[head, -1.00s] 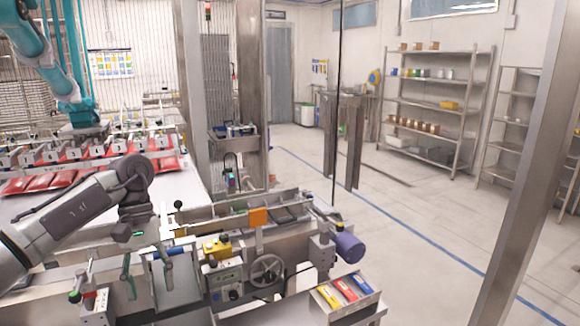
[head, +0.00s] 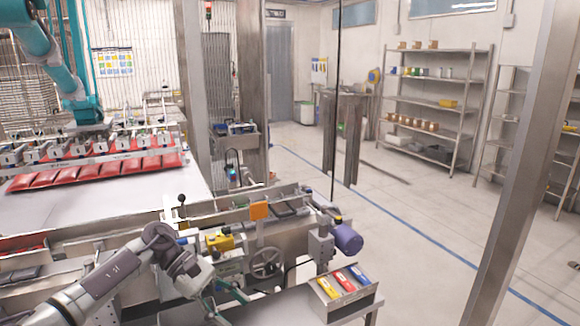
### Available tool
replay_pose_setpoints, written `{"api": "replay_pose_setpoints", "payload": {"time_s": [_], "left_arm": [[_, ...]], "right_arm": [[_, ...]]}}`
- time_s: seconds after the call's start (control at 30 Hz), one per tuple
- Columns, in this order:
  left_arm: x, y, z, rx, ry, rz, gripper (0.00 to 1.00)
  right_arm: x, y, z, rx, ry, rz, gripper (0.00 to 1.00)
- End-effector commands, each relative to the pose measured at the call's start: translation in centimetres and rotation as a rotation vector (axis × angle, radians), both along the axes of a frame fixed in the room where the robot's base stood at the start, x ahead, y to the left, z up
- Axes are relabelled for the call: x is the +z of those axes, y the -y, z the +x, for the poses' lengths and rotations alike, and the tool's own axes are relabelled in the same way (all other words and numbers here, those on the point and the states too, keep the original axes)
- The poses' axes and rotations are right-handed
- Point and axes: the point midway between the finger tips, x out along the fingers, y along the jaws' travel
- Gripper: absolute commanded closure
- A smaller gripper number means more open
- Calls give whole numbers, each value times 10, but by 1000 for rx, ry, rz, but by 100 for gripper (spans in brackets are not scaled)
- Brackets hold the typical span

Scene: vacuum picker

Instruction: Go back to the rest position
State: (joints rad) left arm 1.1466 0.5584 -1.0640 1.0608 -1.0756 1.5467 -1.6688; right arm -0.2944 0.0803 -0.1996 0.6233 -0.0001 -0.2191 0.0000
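My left arm comes in from the lower left and bends down over the front of the machine. Its wrist and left gripper (head: 208,300) are low, near the bottom edge of the picture, close to the machine's front panel. The fingers are small and partly lost against the machine parts, so I cannot tell if they are open or shut. I see nothing clearly held. My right arm and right gripper are not in view.
A machine with a handwheel (head: 266,262), an orange plate (head: 259,210) and a purple motor (head: 347,238) stands in front. A tray (head: 345,300) of coloured items is at its right. Red packs (head: 95,172) lie under a teal picker (head: 85,110). The floor at right (head: 420,215) is clear.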

Motion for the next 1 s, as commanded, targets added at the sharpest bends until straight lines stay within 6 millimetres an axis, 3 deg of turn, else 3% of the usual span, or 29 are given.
{"api": "replay_pose_setpoints", "payload": {"time_s": [0.1, 0.2, 0.27, 0.37, 0.47, 0.57, 0.7, 0.73, 0.87, 1.0], "left_arm": [[-38, 39, 12, 296, -263, -202, 43], [-81, 57, 32, 636, -607, -401, 43], [-116, 54, 43, 856, -847, -515, 43], [-188, 32, 47, 1199, -1248, -680, 43], [-257, 4, 33, 1468, -1560, -799, 43], [-323, -22, 4, 1699, -1824, -898, 43], [-407, -54, -57, 1993, -2132, -1024, 43], [-423, -61, -73, -2004, 2136, 1025, 43], [-486, -83, -147, -1792, 1867, 906, 43], [-539, -100, -239, -1589, 1585, 803, 43]], "right_arm": [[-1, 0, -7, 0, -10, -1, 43], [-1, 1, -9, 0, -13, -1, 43], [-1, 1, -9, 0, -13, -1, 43], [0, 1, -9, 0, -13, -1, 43], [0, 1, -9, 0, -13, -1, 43], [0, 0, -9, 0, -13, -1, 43], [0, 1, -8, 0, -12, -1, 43], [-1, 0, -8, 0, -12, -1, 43], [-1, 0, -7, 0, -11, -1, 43], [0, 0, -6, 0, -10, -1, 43]]}}
